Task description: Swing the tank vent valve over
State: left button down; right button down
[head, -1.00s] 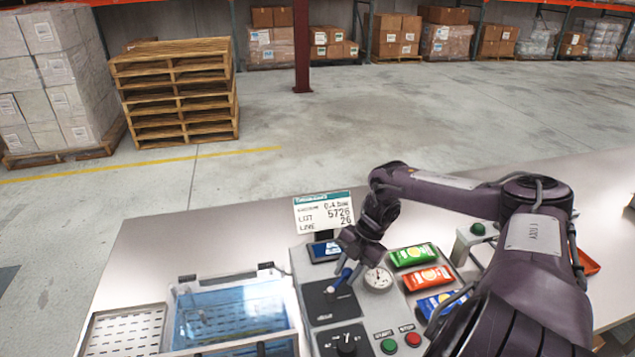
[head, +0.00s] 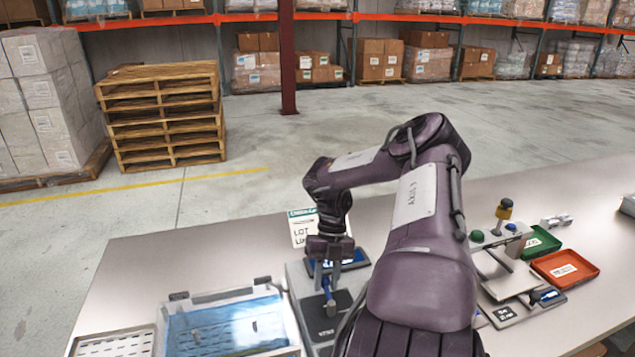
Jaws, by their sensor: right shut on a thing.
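The tank vent valve is a small blue lever (head: 328,288) on a black plate (head: 343,301) of the grey control panel. My right gripper (head: 327,276) points down from above and is shut on the lever's upper end. The lever stands near upright in the picture; the fingers hide its top. The clear tank (head: 222,318) with blue liquid is left of the panel. My right arm hides much of the panel's right side. My left gripper is out of view.
A lot sign (head: 301,232) and a small screen (head: 352,262) stand behind the valve. A perforated tray (head: 115,345) lies left of the tank. The table's back left is bare.

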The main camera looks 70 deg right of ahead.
jog(key=shift+w+a+n+b, duration=0.25)
jog(key=shift+n+b, duration=0.2)
jog(key=shift+n, duration=0.15)
jog(key=c, duration=1.2)
grip_release()
jog(key=shift+o, duration=0.2)
